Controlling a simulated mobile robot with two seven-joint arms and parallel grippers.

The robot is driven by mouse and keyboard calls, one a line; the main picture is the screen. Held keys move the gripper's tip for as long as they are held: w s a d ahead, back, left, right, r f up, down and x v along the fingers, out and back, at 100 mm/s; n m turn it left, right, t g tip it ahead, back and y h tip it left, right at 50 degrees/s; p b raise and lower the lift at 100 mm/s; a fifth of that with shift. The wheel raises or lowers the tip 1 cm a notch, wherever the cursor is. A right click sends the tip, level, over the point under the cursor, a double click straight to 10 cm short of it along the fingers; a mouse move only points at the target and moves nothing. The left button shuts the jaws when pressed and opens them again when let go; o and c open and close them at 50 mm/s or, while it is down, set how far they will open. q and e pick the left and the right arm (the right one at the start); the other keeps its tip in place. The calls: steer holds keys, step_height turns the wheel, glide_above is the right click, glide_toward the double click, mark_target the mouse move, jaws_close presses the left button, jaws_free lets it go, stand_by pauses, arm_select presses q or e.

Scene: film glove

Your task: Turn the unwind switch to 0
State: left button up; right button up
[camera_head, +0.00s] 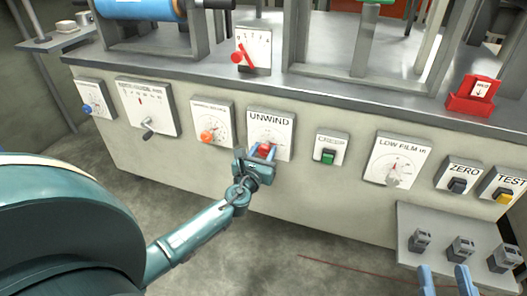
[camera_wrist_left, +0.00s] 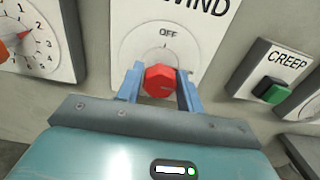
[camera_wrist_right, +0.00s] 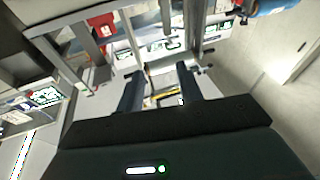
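The unwind switch is a red knob (camera_wrist_left: 160,80) on a white plate marked UNWIND (camera_head: 270,130), on the front of the machine. The left wrist view shows an OFF mark above the knob. The knob's pointing direction is hard to make out. My left gripper (camera_head: 264,152) is at the knob, with one blue finger on each side of it. The fingers are spread about as wide as those of my right gripper, and any contact with the knob is too close to judge. My right gripper (camera_head: 445,272) is open and empty at the bottom right of the head view.
An orange-knob dial (camera_head: 207,136) is left of the unwind plate and the green CREEP switch (camera_head: 328,156) is right of it. The LOW FILM dial (camera_head: 393,180), ZERO (camera_head: 457,186) and TEST (camera_head: 503,197) switches are further right. A shelf with several small switches (camera_head: 421,240) sticks out at lower right.

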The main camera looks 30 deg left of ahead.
arm_select(q)
steer(key=c, duration=0.5)
